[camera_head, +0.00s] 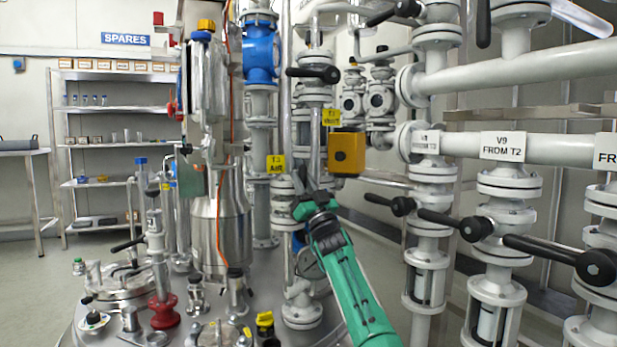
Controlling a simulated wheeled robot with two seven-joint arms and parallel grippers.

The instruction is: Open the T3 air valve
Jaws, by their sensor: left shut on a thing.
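The yellow T3 AIR label (275,164) hangs on the pale flanged pipe column in the middle of the head view. The T3 air valve (284,188) sits just below the label. My left gripper (307,198), at the end of a green arm link, is at the valve's right side. Its dark fingers are shut on the valve's handle, which is mostly hidden behind them. The handle's exact angle cannot be told. My right gripper is not in view.
A yellow-orange box (346,152) sits close above right of the gripper, under a T3 VENT label (331,117). A steel vessel (221,230) stands to the left. Fittings crowd the reactor lid below.

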